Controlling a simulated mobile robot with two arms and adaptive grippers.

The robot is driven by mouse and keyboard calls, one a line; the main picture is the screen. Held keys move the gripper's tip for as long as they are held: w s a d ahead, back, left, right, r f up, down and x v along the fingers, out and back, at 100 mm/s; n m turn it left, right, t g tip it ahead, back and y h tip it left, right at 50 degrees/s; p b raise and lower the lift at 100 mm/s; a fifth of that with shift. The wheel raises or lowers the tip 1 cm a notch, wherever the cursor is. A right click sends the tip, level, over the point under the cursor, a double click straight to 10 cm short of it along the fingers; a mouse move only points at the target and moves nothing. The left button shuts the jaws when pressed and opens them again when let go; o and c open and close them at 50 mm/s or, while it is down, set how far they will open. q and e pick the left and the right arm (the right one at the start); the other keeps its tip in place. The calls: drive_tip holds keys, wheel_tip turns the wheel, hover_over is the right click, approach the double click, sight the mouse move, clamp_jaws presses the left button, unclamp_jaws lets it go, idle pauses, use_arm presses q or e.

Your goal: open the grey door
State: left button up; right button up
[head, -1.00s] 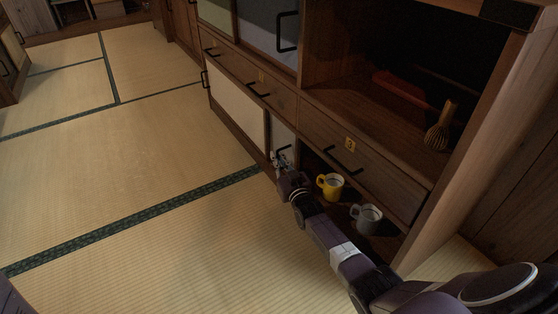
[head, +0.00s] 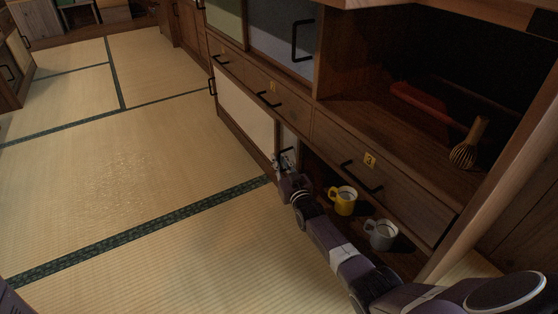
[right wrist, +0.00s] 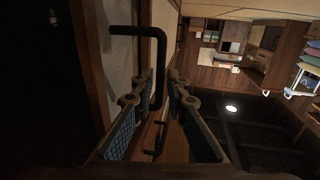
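The lower grey door (head: 290,141) shows as a narrow grey panel between the pale panel and an open compartment. In the right wrist view the grey door (right wrist: 122,62) has a black bar handle (right wrist: 159,62). My right gripper (head: 284,164) is low at this door. In the wrist view its fingers (right wrist: 158,92) are apart, one on each side of the handle's lower part; I see no clear contact. The gripper partly hides the door in the head view. A larger grey-blue door (head: 275,32) with a black handle is above. My left gripper is not in view.
A yellow mug (head: 343,200) and a grey mug (head: 381,234) stand in the open lower compartment, close to my right arm. Drawers with black handles (head: 362,178) run above it. The tatami floor (head: 130,190) at left is clear.

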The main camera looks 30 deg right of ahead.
drive_tip(key=shift+s, duration=0.1)
drive_tip(key=s, duration=0.7)
drive_tip(key=shift+s+a, duration=0.15)
drive_tip(key=shift+a, duration=0.3)
idle(0.3)
